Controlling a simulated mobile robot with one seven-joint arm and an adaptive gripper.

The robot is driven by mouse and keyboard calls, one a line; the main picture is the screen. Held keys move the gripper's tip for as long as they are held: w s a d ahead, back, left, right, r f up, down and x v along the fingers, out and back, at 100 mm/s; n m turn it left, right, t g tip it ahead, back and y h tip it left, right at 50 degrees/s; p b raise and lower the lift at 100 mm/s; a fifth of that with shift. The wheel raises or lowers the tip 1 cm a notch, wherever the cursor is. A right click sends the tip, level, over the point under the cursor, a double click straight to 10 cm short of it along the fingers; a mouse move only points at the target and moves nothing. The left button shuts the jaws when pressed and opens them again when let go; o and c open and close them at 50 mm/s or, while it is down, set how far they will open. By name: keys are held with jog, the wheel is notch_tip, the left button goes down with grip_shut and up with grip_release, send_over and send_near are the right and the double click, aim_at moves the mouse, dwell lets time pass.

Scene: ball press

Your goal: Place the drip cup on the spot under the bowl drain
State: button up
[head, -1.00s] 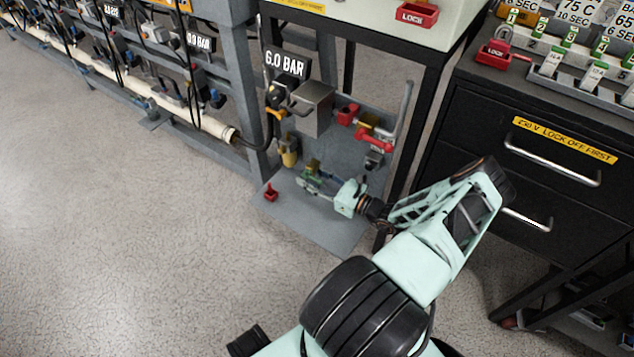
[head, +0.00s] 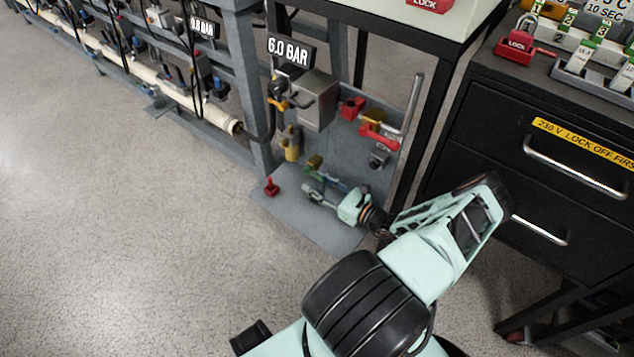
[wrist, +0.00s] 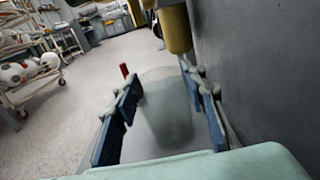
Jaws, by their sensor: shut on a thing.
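The drip cup (wrist: 168,118) is a grey translucent cup between the blue-padded fingers of my gripper (wrist: 163,88) in the wrist view. My gripper is shut on it. In the head view my gripper (head: 314,188) is low over the grey base plate (head: 300,218), and I cannot make out the cup there. The yellow bowl (wrist: 175,28) hangs just beyond the cup in the wrist view. It also shows in the head view (head: 291,146), behind and left of my gripper. I cannot see a marked spot under the drain, nor tell whether the cup touches the plate.
A small red object (head: 272,187) stands on the plate's left side. An upright grey panel (head: 345,135) with red and yellow fittings is behind my gripper. A dark table leg (head: 408,175) and black drawers (head: 520,150) are to the right. Floor at left is clear.

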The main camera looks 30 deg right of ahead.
jog(key=shift+f, duration=0.15)
jog(key=o, duration=1.1)
jog(key=shift+r, duration=0.25)
jog(key=p+v, duration=0.1)
jog(key=v, duration=1.1)
